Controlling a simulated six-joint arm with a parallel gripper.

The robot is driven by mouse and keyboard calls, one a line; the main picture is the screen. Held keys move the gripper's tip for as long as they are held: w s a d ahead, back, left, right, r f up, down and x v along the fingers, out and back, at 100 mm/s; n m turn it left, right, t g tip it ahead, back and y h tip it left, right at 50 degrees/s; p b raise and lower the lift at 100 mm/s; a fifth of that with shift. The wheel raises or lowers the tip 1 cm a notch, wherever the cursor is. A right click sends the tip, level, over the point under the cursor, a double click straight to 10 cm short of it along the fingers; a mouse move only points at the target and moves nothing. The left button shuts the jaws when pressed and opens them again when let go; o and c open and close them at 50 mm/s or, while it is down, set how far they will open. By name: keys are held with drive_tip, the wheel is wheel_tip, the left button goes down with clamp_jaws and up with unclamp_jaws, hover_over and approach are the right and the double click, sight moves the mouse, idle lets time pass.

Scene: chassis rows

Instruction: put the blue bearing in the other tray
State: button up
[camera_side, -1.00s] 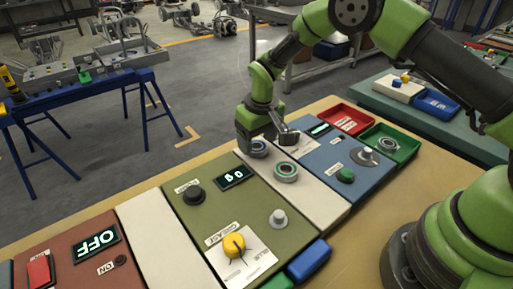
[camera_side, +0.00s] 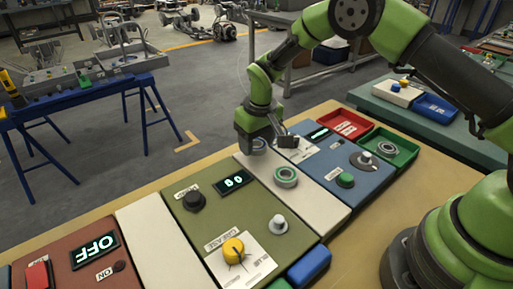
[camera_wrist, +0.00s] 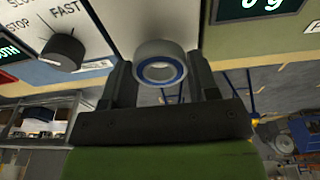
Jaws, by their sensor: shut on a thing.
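My gripper (camera_side: 262,143) is shut on the blue bearing (camera_wrist: 159,70), a grey ring with a blue inner rim. In the wrist view my gripper (camera_wrist: 160,82) has one dark finger on each side of it. In the side view the blue bearing (camera_side: 259,145) is partly hidden by my gripper, over the pale strip; I cannot tell how much gap is below it. A red tray (camera_side: 325,116) with a white label and a green tray (camera_side: 411,148) holding a grey bearing (camera_side: 389,149) stand to the right.
A green-rimmed bearing (camera_side: 286,177) sits on the pale strip (camera_side: 318,200) near my gripper. The blue panel (camera_side: 338,160) with a knob and green button lies between it and the trays. An olive panel (camera_side: 215,215) with knobs is to the left.

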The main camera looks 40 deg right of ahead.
wheel_tip(320, 180, up, 8)
drive_tip(key=f, duration=0.1)
hover_over(352, 133)
drive_tip(key=f, duration=0.7)
drive_tip(key=shift+s+a, duration=0.1)
drive_tip(key=shift+s, duration=0.15)
drive_tip(key=shift+w+f, duration=0.1)
drive_tip(key=shift+f, duration=2.25)
drive_tip(key=shift+f, duration=0.1)
drive_tip(key=o, duration=1)
